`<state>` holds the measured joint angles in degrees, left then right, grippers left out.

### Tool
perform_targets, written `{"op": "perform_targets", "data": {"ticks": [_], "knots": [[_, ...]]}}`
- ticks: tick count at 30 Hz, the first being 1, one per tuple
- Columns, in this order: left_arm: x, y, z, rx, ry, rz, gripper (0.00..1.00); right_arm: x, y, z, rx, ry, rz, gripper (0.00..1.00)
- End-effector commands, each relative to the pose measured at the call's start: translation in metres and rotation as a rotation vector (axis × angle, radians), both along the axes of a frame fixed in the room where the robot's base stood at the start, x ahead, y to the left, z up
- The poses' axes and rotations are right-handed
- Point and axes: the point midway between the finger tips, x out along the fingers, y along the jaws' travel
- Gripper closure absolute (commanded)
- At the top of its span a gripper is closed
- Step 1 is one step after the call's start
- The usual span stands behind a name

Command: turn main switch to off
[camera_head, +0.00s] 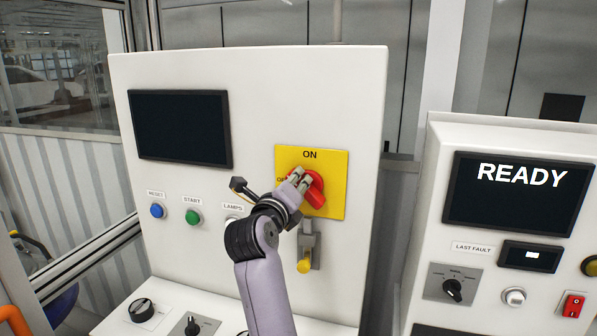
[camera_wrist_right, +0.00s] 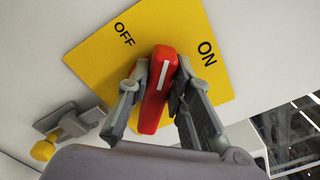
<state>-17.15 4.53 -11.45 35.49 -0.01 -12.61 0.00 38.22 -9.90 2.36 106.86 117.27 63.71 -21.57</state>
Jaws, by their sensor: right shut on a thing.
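The main switch is a red rotary handle (camera_head: 317,194) on a yellow plate (camera_head: 335,158) on the white left cabinet. The plate reads ON at the top and OFF at the left, partly hidden by my right gripper. My right gripper (camera_head: 298,180) is shut on the red handle. In the right wrist view the fingers (camera_wrist_right: 157,95) sit on both sides of the red handle (camera_wrist_right: 155,105). Its white mark points between the OFF and ON labels on the yellow plate (camera_wrist_right: 100,55). My left gripper is not in view.
Below the plate hangs a grey latch with a yellow knob (camera_head: 304,266). Blue (camera_head: 157,211) and green (camera_head: 193,217) buttons sit left of my arm, under a dark screen (camera_head: 180,127). The right console's screen (camera_head: 515,190) reads READY.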

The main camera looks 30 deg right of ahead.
Motion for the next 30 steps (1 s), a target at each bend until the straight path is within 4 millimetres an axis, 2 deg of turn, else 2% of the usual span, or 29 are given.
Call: {"op": "perform_targets", "data": {"ticks": [1, 12, 18, 30], "knots": [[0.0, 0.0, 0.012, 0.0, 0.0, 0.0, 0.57, 0.001, 0.002, 0.004, -0.029, 0.037, 0.003, 1.0], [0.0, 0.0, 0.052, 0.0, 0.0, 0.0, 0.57, 0.005, 0.004, -0.005, -0.254, 0.3, 0.003, 1.0], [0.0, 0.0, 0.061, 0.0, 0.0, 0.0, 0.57, 0.005, 0.005, -0.011, -0.355, 0.416, 0.003, 1.0], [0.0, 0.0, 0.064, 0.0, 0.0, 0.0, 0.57, 0.006, 0.006, -0.018, -0.47, 0.552, 0.003, 1.0]]}}
